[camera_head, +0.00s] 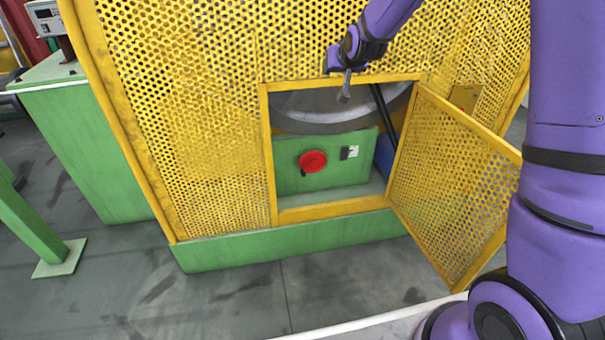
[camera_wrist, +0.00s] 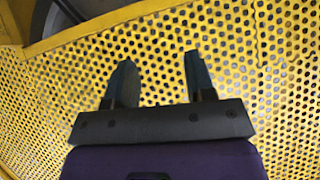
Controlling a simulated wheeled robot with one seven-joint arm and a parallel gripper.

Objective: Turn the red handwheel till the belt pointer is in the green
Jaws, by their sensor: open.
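The red handwheel (camera_head: 313,162) sits on a green panel (camera_head: 290,180) inside the opening in the yellow guard. A small pale plate with a dark part, perhaps the belt pointer gauge (camera_head: 350,152), is to its right; its marks are too small to read. My gripper (camera_head: 345,92) is at the top edge of the opening, above and a little right of the handwheel, apart from it. In the wrist view my gripper (camera_wrist: 160,80) is open and empty, with yellow mesh behind its fingers. The handwheel does not show in the wrist view.
The yellow mesh door (camera_head: 450,180) stands swung open at the right of the opening. A grey wheel (camera_head: 300,110) and dark belts (camera_head: 384,112) show inside. Perforated yellow guard (camera_head: 190,120) surrounds the opening. A green cabinet (camera_head: 85,150) stands at left. The floor in front is clear.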

